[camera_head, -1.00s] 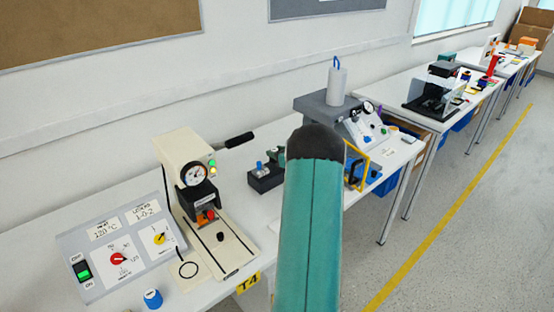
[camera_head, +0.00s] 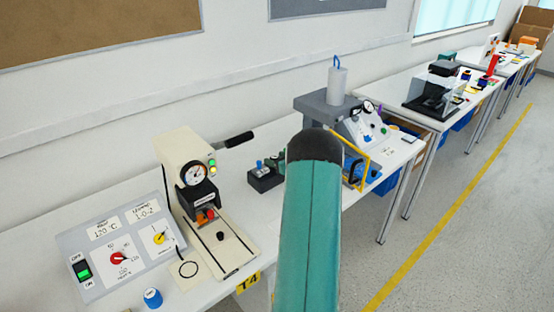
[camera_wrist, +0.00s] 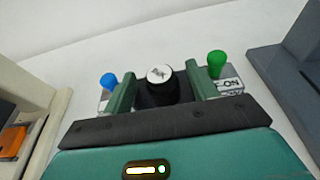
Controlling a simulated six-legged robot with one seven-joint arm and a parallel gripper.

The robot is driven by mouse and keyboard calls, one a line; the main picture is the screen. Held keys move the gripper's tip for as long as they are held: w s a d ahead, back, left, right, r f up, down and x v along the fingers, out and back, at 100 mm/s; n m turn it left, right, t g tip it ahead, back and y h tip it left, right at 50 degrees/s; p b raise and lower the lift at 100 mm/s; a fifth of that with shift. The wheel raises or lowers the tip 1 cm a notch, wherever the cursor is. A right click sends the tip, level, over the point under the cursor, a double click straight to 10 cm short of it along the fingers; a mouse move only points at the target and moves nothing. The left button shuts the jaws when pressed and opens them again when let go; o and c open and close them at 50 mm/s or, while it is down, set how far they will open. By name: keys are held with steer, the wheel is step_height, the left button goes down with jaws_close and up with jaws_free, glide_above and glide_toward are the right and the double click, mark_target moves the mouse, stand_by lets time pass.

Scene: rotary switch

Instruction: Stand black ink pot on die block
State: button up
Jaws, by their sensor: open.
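In the wrist view the black ink pot (camera_wrist: 160,92), with a round white marked top, stands upright between the two green fingers of my gripper (camera_wrist: 159,93). The fingers are open, one on each side of it; contact is hard to tell. A grey block beyond carries a blue knob (camera_wrist: 108,80) on the left and a green knob (camera_wrist: 217,62) on the right, above an "ON" label. In the head view a dark block (camera_head: 265,178) with a blue knob stands left of my arm; I cannot tell whether it is the die block. My arm hides the pot there.
A cream press (camera_head: 190,165) with a lever and a grey control panel (camera_head: 120,245) stand at the left. A blue-lidded pot (camera_head: 153,298) is at the front edge. A grey machine (camera_head: 325,108) stands beyond my arm. A dark grey body (camera_wrist: 288,75) is close on the right in the wrist view.

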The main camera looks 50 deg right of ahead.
steer(key=v, duration=1.2)
